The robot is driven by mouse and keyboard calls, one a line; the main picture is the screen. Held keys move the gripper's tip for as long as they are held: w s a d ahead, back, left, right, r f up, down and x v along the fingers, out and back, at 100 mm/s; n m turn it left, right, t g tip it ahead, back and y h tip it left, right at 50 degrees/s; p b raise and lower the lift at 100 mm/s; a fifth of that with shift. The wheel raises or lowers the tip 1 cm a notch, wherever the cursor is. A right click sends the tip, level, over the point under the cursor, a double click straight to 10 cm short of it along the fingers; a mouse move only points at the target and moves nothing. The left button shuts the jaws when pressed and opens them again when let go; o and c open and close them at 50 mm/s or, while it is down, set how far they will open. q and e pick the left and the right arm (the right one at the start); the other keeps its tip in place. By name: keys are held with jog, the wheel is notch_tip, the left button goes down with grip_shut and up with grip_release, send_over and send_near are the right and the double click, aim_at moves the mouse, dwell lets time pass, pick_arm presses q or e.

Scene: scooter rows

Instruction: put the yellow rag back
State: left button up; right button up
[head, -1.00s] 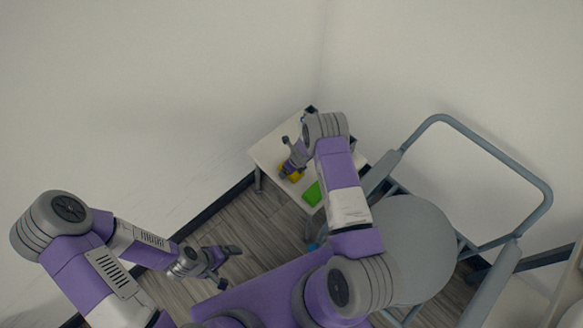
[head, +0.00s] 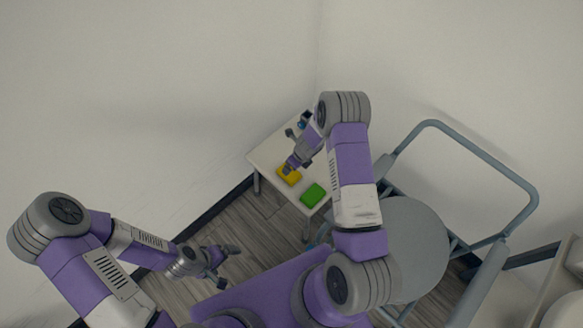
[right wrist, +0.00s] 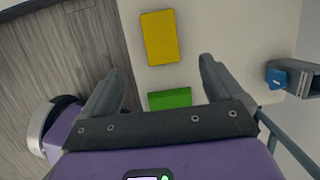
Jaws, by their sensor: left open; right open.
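The yellow rag (head: 289,175) lies flat on a small white table (head: 262,158) in the corner. In the right wrist view the yellow rag (right wrist: 160,38) lies beyond my fingertips, between their lines, untouched. My right gripper (head: 296,150) is open above the table, just behind the rag in the head view; its open fingers also show in the right wrist view (right wrist: 158,75). My left gripper (head: 228,263) is open and empty, low over the floor at the lower left, away from the table.
A green rag (head: 313,195) lies on the table near the yellow one; it shows in the right wrist view (right wrist: 170,98). A small blue object in a grey holder (right wrist: 277,79) is at the table's edge. A grey round-seated frame (head: 408,240) stands at the right. Walls close off the back.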

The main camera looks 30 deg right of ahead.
jog(key=s+a+r+n+g+y, duration=0.1)
jog(key=s+a+n, duration=0.7)
jog(key=s+n, duration=0.3)
jog(key=s+a+r+n+g+y, duration=0.1)
jog(key=s+a+n, duration=0.8)
jog(key=n, duration=0.9)
jog(key=s+r+y, duration=0.1)
jog(key=s, duration=0.2)
jog(key=shift+s+g, duration=0.2)
jog(key=shift+g, duration=0.1)
jog(key=shift+a+r, duration=0.1)
jog(key=shift+r, duration=0.05)
